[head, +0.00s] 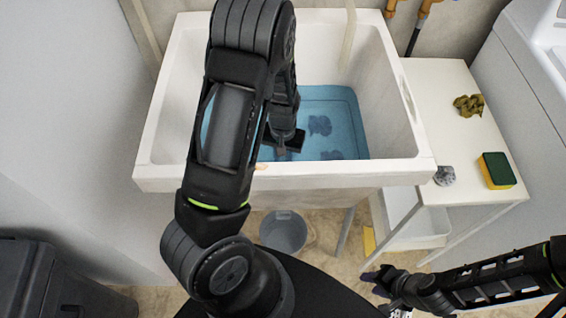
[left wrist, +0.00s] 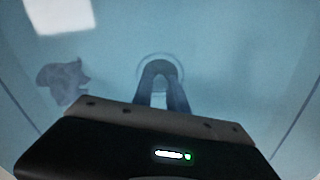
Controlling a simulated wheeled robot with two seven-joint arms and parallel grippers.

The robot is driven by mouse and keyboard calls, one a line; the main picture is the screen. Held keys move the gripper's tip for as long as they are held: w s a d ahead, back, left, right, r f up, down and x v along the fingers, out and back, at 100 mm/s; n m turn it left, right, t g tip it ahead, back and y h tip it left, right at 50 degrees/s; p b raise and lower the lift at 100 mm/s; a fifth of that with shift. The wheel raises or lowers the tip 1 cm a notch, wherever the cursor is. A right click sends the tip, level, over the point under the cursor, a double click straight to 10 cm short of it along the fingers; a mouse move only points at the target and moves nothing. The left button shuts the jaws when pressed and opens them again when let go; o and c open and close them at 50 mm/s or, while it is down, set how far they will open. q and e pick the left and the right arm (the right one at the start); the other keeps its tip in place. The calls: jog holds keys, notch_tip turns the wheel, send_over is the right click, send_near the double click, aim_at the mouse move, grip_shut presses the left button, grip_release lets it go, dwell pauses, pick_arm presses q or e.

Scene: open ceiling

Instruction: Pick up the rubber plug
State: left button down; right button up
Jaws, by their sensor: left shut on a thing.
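The white sink (head: 390,172) holds blue water (head: 340,105). My left arm reaches down into it, with the left gripper (head: 281,150) low in the basin. In the left wrist view the left gripper (left wrist: 160,84) has its fingers in the water, shut on the dark round rubber plug (left wrist: 159,70) at the pale drain ring. I cannot tell whether the plug is lifted from the drain. In the head view the plug is hidden by my arm. My right gripper (head: 384,284) is empty-looking in front of the sink; its jaws are unclear.
Dark cloth pieces (head: 320,125) lie in the water; one shows in the left wrist view (left wrist: 63,82). A side table (head: 440,95) holds a sponge (head: 496,171), an olive rag (head: 468,106) and a grey scourer (head: 444,176). A bucket (head: 283,232) stands below.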

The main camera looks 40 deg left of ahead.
aim_at(283, 158)
dwell(0.3)
pick_arm(q)
notch_tip(283, 158, up, 10)
jog(key=p, duration=0.1)
jog(key=shift+p, duration=0.35)
dwell(0.6)
jog(key=w+d+r+m, duration=0.3)
jog(key=w+d+r, duration=0.7)
jog(key=d+r, duration=0.2)
jog(key=shift+w+d+r+m, duration=0.15)
jog(key=shift+d+r+m, duration=0.15)
jog(key=shift+m, duration=0.1)
